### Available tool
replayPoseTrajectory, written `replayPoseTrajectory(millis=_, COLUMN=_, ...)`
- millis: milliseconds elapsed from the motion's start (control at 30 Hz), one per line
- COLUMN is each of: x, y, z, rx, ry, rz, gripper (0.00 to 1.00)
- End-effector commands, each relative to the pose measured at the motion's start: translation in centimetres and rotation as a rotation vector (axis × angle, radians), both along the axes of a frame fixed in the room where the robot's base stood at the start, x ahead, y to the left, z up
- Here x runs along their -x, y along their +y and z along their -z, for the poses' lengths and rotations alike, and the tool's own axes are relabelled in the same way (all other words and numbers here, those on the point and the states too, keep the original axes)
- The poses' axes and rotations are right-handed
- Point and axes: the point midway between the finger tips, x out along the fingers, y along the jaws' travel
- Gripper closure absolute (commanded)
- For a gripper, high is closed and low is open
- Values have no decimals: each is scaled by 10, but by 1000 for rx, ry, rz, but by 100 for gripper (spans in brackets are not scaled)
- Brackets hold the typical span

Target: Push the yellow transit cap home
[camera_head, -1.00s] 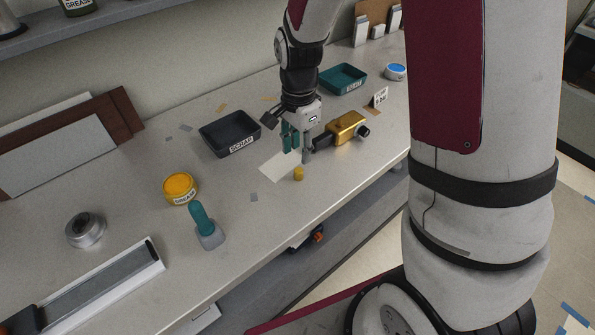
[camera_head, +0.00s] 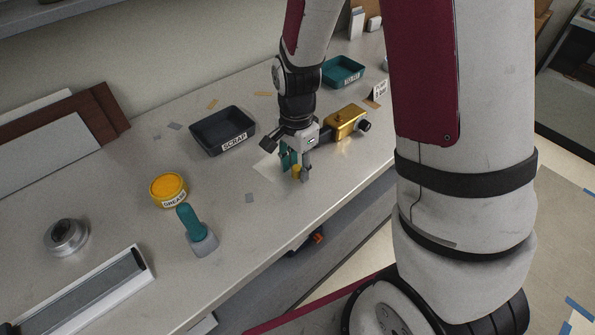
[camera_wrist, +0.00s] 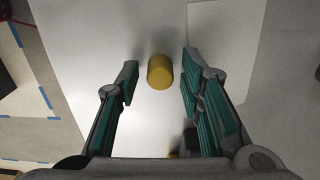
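The yellow transit cap (camera_head: 297,171), a small yellow cylinder, is on the bench, partly hidden by my fingers. In the wrist view the cap (camera_wrist: 160,72) appears between my two fingertips, with a clear gap on each side. My gripper (camera_head: 296,172) is open and low over the bench; it also shows in the wrist view (camera_wrist: 161,72). A gold block-shaped unit (camera_head: 346,121) with black ends lies on the bench just behind and right of my gripper.
A white sheet (camera_wrist: 222,45) lies beside the cap. A dark SCRAP tray (camera_head: 223,131) stands to the left, behind. A teal tray (camera_head: 343,72) is at the back. The front edge is close.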

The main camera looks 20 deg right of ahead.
Motion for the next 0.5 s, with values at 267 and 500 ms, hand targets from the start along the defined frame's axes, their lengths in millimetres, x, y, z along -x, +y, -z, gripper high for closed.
replayPoseTrajectory(millis=267, x=0, y=0, z=0, rx=0, ry=0, rz=0, gripper=100)
replayPoseTrajectory(millis=500, x=0, y=0, z=-10, rx=0, ry=-2, rz=0, gripper=100)
